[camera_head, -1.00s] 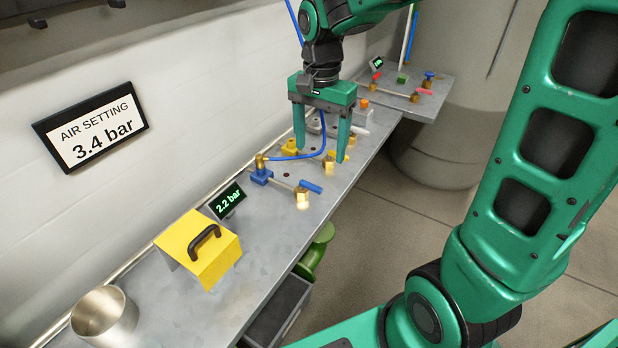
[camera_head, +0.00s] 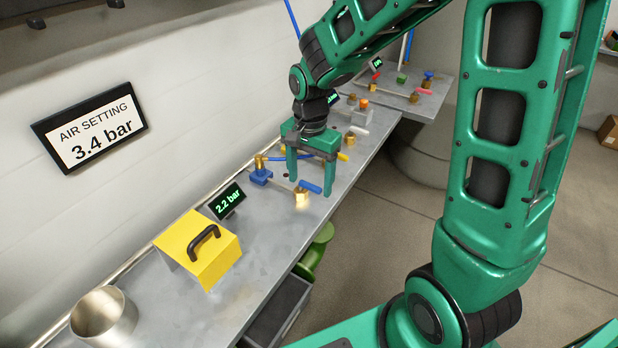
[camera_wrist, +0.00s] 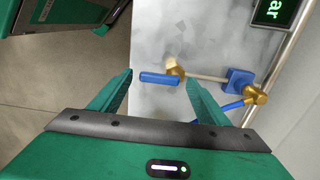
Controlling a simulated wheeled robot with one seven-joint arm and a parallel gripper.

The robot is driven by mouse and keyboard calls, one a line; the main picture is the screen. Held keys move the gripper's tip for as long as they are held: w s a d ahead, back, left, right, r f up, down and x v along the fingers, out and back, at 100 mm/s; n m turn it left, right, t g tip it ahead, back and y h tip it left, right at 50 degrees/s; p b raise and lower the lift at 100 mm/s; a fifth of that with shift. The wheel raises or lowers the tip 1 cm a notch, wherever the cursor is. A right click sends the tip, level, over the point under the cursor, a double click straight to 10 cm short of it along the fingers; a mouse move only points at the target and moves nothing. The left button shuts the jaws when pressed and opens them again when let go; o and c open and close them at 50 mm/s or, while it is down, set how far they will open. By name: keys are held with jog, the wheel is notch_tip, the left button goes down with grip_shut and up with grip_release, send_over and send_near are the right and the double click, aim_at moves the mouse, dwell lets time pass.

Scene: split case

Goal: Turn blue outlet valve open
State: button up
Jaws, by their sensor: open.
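The blue outlet valve has a blue lever handle (camera_head: 311,187) on a brass body (camera_head: 302,199), near the bench's front edge. A thin pipe joins it to a blue block with a brass fitting (camera_head: 261,174). My gripper (camera_head: 310,185) is open above the handle, with its fingers pointing down. In the wrist view, the blue handle (camera_wrist: 158,78) lies across the gap between the fingertips, its brass body (camera_wrist: 174,69) close to the right-hand finger. I cannot tell whether either finger touches it.
A display reading 2.2 bar (camera_head: 227,200) stands left of the valve. A yellow cover with a black handle (camera_head: 199,250) and a metal cup (camera_head: 103,316) are farther left. The wall sign (camera_head: 90,129) reads 3.4 bar. More fittings sit behind my gripper.

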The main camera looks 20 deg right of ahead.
jog(key=c, duration=1.1)
jog(key=shift+w+n, duration=0.1)
jog(key=shift+n, duration=0.2)
jog(key=n, duration=0.3)
jog(key=w+n, duration=0.1)
jog(key=shift+d, duration=0.4)
jog(key=n, duration=0.4)
jog(key=shift+w+d, duration=0.15)
jog(key=shift+w, duration=0.25)
jog(key=n, duration=0.2)
jog(key=w+n, duration=0.1)
jog(key=n, duration=0.1)
jog(key=shift+w+n, duration=0.1)
jog(key=shift+n, duration=0.2)
jog(key=shift+w+a+n, duration=0.1)
jog(key=shift+w+n, duration=0.2)
jog(key=shift+n, duration=0.85)
jog(key=shift+w+a+n, duration=0.1)
jog(key=shift+w+n, duration=0.15)
jog(key=shift+n, duration=0.9)
